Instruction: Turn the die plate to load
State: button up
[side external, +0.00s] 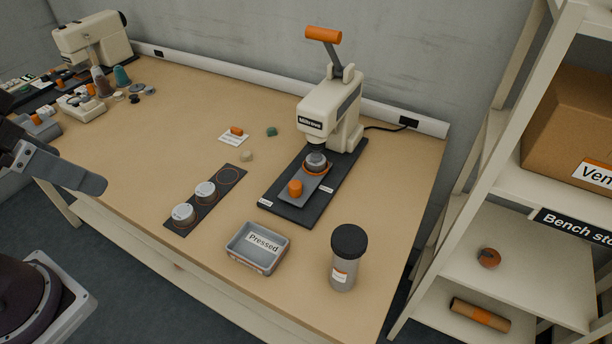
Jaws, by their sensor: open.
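The white press (345,115) stands at the back right with its orange-handled lever (323,35) raised. On its black base (272,200) lies the grey die plate (308,183). The plate's orange knob (295,187) is toward the front. A grey round die in an orange ring (316,161) sits at the plate's rear, below the press head. My gripper (62,172) is partly in view at the left edge, open and far from the plate. Nothing shows in it, though part of it is cut off.
A dark strip (206,210) holds two silver-topped round tins and an empty ring. The "Pressed" tray (257,248) and a black-capped canister (346,258) stand at the front. A shelf rack (480,230) is at right. Small items and a sewing machine (92,42) occupy the left.

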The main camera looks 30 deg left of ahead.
jog(key=shift+g, duration=0.5)
jog(key=w, duration=0.2)
jog(key=w+r, duration=0.1)
jog(key=w, duration=0.1)
jog(key=w+r, duration=0.1)
jog(key=w, duration=0.1)
jog(key=shift+d+r, duration=0.1)
jog(key=shift+d, duration=0.3)
jog(key=c, duration=0.7)
jog(key=w+d, duration=0.1)
jog(key=w, duration=0.5)
jog(key=shift+g+h, duration=0.3)
jog(key=shift+g, duration=0.1)
jog(key=m+g, duration=0.2)
jog(key=g, duration=0.2)
send_over(295, 185)
notch_tip(295, 185, down, 24)
jog(key=shift+a+f, duration=0.1)
notch_tip(295, 185, down, 7)
jog(key=shift+f, duration=0.2)
grip_shut()
jog(key=shift+r, duration=0.1)
